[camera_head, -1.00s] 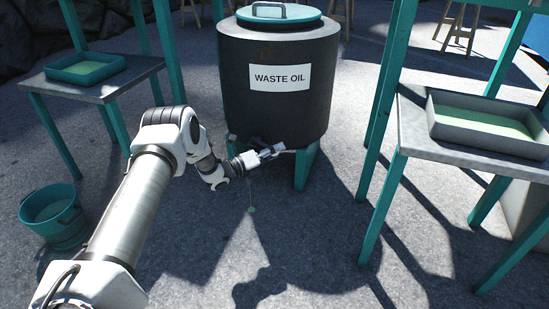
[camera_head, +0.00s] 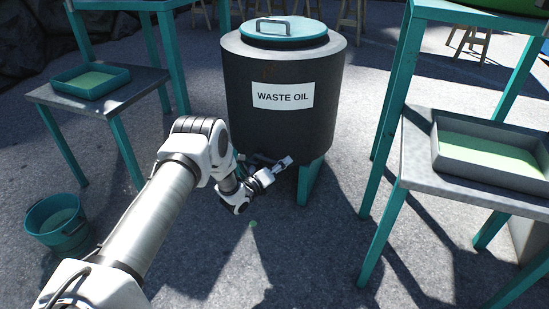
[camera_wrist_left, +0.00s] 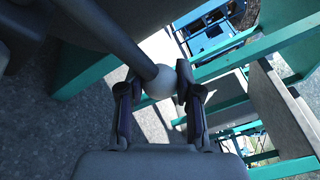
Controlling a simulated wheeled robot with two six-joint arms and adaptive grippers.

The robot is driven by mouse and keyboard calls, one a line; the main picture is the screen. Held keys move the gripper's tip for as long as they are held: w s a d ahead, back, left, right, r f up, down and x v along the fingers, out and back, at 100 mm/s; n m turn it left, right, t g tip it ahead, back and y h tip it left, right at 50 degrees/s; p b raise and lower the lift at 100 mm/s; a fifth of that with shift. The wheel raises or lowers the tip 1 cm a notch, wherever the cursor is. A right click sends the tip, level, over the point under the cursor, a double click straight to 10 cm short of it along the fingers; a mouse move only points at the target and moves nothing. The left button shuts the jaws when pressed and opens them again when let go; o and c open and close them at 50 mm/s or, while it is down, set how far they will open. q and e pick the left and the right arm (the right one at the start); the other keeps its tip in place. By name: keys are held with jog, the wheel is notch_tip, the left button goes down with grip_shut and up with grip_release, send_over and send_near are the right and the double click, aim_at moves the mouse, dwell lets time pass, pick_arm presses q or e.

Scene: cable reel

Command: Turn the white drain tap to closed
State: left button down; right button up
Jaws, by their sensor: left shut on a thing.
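The black drum (camera_head: 285,125) labelled WASTE OIL stands in the middle on teal legs. My left gripper (camera_head: 282,165) is low at the drum's front, by its bottom edge. In the left wrist view my left gripper (camera_wrist_left: 159,83) is shut on the white ball knob (camera_wrist_left: 161,84) at the end of a dark rod (camera_wrist_left: 115,35), one finger on each side. In the head view the tap is mostly hidden behind my gripper and wrist. A small green spot (camera_head: 253,224) lies on the ground below. My right gripper is not in view.
A low table (camera_head: 112,100) with a teal tray (camera_head: 91,82) stands at the left, a teal bucket (camera_head: 57,224) in front of it. A table (camera_head: 425,165) with a grey tray (camera_head: 492,170) stands at the right.

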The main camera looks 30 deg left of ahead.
pick_arm(q)
jog(key=shift+w+d+r+n+y, duration=0.15)
jog(key=shift+n+y, duration=0.1)
jog(key=shift+y, duration=0.15)
jog(key=shift+w+r+n+y, duration=0.15)
jog(key=shift+n+y, duration=0.1)
jog(key=shift+y, duration=0.15)
jog(key=shift+w+a+f+n+y, duration=0.25)
jog(key=shift+w+n+y, duration=0.3)
jog(key=shift+y, duration=0.35)
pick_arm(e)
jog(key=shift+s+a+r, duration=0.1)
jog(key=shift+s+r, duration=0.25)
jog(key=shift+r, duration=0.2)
pick_arm(q)
jog(key=shift+s, duration=0.1)
jog(key=c, duration=0.8)
grip_release()
jog(key=s, duration=1.2)
